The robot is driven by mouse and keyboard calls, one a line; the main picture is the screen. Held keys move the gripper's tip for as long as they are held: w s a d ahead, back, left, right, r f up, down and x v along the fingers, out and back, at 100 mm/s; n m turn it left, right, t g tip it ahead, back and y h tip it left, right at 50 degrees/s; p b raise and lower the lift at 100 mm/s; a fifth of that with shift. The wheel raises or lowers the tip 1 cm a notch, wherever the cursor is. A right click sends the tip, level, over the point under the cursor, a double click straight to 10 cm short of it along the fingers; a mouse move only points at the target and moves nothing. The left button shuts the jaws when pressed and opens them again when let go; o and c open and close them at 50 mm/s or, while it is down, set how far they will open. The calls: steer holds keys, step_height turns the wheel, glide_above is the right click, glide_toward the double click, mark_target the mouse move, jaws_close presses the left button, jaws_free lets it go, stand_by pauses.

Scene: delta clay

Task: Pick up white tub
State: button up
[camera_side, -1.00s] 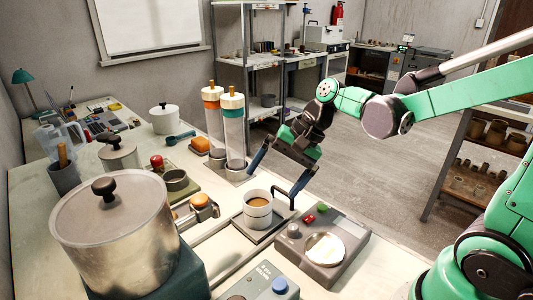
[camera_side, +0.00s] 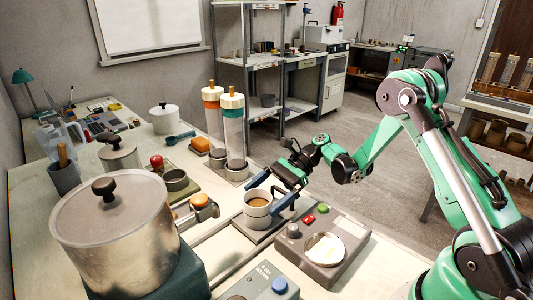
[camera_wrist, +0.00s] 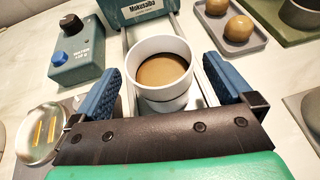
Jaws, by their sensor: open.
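The white tub (camera_side: 257,217), filled with something brown, stands upright on a small grey tray on the bench. It also shows in the wrist view (camera_wrist: 163,93), where its rim and brown contents are clear. My gripper (camera_side: 264,197) is open and low at the tub, with its blue fingers on either side. In the wrist view my gripper (camera_wrist: 163,78) has the tub between its two fingers, with a visible gap on each side.
A grey device with a round dish (camera_side: 325,248) is close to the right of the tub. A large lidded metal pot (camera_side: 120,235) stands left. Two clear tubes (camera_side: 233,135) rise behind. A blue-knobbed box (camera_wrist: 75,52) is nearby.

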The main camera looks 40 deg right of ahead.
steer(key=shift+x, duration=1.1)
steer(key=c, duration=1.5)
steer(key=shift+r, duration=0.1)
